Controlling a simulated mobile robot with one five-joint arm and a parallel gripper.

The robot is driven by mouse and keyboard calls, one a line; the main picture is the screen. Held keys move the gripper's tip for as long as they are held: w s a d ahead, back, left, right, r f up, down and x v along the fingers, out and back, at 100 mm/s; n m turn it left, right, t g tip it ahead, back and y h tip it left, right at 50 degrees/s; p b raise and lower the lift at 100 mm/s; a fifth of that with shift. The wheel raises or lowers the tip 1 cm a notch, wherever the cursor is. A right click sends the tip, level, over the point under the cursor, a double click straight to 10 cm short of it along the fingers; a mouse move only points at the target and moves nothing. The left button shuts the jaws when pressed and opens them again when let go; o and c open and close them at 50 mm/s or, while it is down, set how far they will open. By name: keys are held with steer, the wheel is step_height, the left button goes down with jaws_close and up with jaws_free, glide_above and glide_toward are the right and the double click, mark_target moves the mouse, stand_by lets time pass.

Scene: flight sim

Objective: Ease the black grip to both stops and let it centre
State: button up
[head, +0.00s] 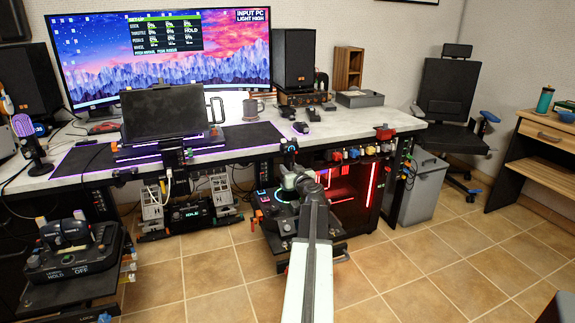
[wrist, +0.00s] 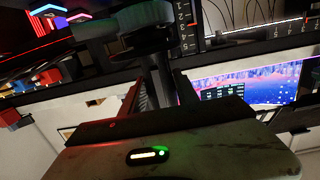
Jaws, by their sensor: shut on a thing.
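The black grip (head: 289,148) stands above a dark base with lit buttons (head: 266,204), on a stand in front of the desk. My gripper (head: 297,180) reaches it from the front, and my arm hides part of the base. In the wrist view the two fingers of my gripper (wrist: 158,75) are shut on the grip's dark shaft. A wide dark part of the black grip (wrist: 140,18) shows beyond the fingers. The exact contact is dark and hard to make out. The grip looks roughly upright in the head view.
A throttle unit (head: 72,247) stands at the lower left. A monitor (head: 165,62) on the desk (head: 375,122) shows a small input panel with small text. A red-lit PC case (head: 345,190) is close to the right of my gripper. Tiled floor (head: 450,250) is clear at right.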

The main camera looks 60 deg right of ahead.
steer(key=shift+s+d+f+m, duration=0.1)
steer(key=shift+s+d+m, duration=0.55)
steer(key=shift+d+m, duration=0.2)
steer(key=shift+s+d+f+m+y, duration=0.15)
steer(key=shift+s+d+m+y, duration=0.2)
steer(key=shift+d+m, duration=0.15)
steer(key=shift+w+a+r+n, duration=0.2)
steer(key=shift+w+a+n, duration=0.45)
steer(key=shift+a+n, duration=0.3)
